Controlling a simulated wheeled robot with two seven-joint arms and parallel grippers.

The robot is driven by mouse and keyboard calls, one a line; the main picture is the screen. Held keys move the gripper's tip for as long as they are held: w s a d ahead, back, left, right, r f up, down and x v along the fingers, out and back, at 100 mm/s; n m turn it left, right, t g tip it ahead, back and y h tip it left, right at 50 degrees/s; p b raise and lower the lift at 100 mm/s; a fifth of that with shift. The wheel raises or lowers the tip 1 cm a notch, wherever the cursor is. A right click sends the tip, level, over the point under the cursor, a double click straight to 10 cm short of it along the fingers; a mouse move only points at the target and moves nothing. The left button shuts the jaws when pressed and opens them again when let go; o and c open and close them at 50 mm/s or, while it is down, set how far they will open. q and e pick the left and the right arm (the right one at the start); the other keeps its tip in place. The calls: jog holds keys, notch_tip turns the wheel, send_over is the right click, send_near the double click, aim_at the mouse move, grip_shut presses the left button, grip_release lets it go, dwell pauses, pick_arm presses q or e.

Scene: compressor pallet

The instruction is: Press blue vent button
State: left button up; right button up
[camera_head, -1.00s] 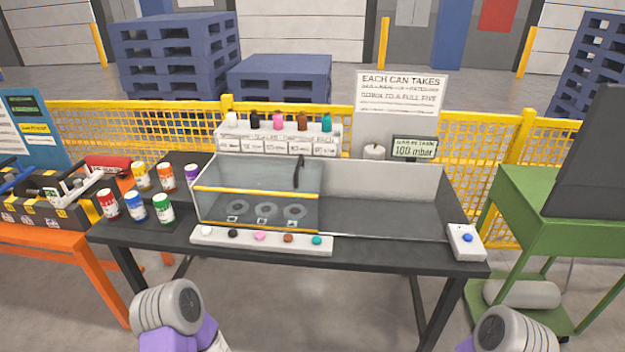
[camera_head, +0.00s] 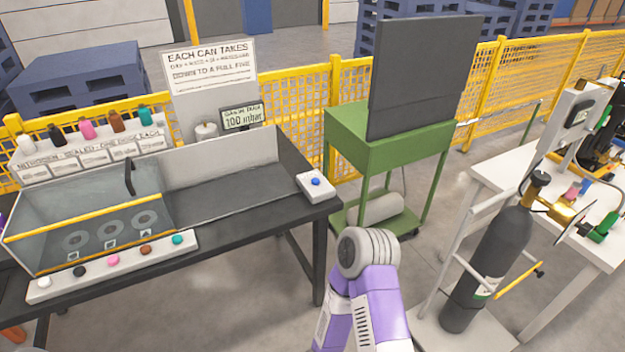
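The blue vent button (camera_head: 316,182) sits on a small white box (camera_head: 318,190) at the right end of the black table (camera_head: 222,205). One of my arms, purple with a grey rounded joint, rises at the bottom centre, in front of and below the table's right end. Neither gripper shows in the head view. Nothing touches the blue button, and it is in plain sight.
A clear chamber (camera_head: 60,220) with a yellow bar stands on the table, behind a white strip (camera_head: 60,285) of coloured buttons. A display (camera_head: 242,117) reads 100 mbar. A green cart (camera_head: 385,150) with a dark panel stands right of the table. A dark gas cylinder (camera_head: 490,265) stands farther right.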

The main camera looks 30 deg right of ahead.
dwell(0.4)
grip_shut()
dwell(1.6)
